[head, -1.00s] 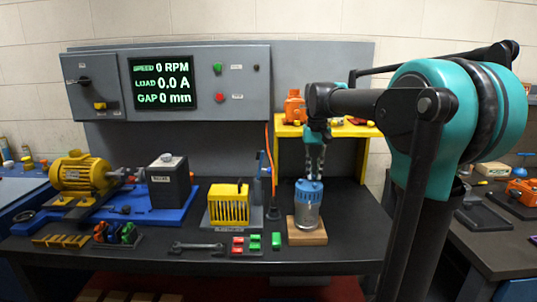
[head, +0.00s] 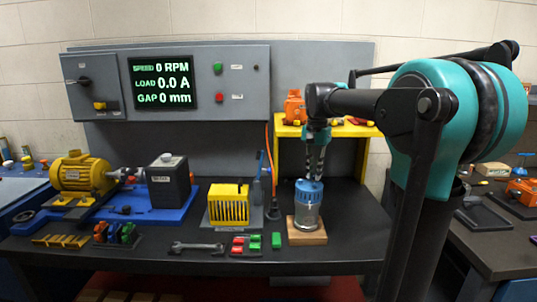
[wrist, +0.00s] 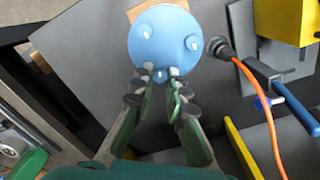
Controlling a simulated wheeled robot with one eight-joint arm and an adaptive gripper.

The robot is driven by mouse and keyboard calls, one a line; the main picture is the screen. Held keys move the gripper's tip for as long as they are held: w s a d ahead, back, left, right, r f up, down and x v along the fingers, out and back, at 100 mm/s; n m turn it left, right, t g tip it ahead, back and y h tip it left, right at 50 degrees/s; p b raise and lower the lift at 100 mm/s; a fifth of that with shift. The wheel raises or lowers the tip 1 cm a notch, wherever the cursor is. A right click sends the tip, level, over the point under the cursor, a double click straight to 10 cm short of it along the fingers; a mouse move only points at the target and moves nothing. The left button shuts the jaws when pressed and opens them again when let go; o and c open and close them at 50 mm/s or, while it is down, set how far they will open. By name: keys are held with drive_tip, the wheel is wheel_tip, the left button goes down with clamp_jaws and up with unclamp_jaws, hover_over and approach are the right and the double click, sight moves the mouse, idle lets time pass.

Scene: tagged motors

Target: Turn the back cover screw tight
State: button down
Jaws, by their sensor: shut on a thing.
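A small motor with a silver body (head: 306,216) stands upright on a wooden block (head: 307,237). Its blue back cover (head: 309,190) faces up and also fills the top of the wrist view (wrist: 165,38). Rounded screw heads show on the cover, one upper left (wrist: 144,34) and one at right (wrist: 193,43). In the head view my gripper (head: 315,176) points down onto the cover.
A yellow slotted box (head: 229,207) and an orange cable (head: 271,157) stand left of the motor. Green and red blocks (head: 245,245) and a wrench (head: 197,247) lie in front. A yellow shelf (head: 365,150) rises behind. The panel screen (head: 162,82) reads 0 RPM.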

drive_tip(key=m, duration=0.3)
drive_tip(key=shift+m, duration=0.4)
drive_tip(key=c, duration=1.7)
unclamp_jaws()
drive_tip(key=n, duration=1.1)
